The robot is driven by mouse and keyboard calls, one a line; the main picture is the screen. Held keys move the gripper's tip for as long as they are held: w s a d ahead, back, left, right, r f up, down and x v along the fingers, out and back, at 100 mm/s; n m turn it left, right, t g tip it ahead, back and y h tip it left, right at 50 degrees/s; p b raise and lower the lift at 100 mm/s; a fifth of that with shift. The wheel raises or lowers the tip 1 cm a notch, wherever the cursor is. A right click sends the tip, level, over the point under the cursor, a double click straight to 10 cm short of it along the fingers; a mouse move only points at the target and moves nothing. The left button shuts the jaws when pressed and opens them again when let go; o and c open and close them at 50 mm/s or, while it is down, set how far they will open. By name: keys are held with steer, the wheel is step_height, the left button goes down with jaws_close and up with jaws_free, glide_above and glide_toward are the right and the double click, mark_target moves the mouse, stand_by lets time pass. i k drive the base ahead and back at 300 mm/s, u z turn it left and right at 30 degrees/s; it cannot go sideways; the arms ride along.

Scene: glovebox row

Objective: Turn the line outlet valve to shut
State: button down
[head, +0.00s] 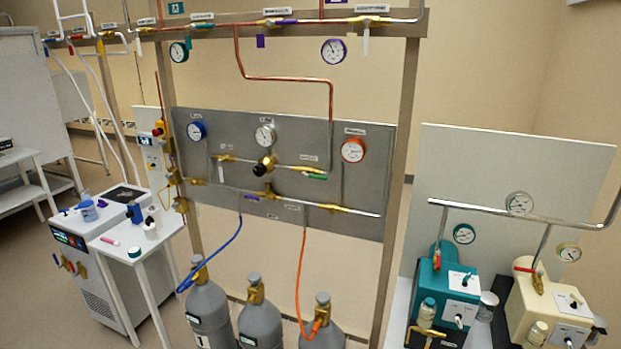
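A grey panel (350,215) on the upright frame carries pipes, gauges and valves. On its middle pipe, a valve with a green handle (315,177) sits right of the brass regulator (266,165); the handle lies about along the pipe. At that pipe's left end a white handle (223,170) hangs down, across the pipe. On the lower pipe a purple handle (252,198) lies about along it. The small labels are too blurred to read, so I cannot tell which valve is the line outlet valve. My gripper is not in view.
Grey gas cylinders (208,312) stand below the panel, with a blue hose (225,243) and an orange hose (301,270). A white cart (140,240) stands left. A teal pump (447,285) and a cream pump (548,305) stand right. More valves line the top pipe (300,20).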

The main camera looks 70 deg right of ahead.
mark_target(304, 175)
steer(key=z, duration=0.05)
steer(key=i, duration=1)
steer(key=u, duration=0.05)
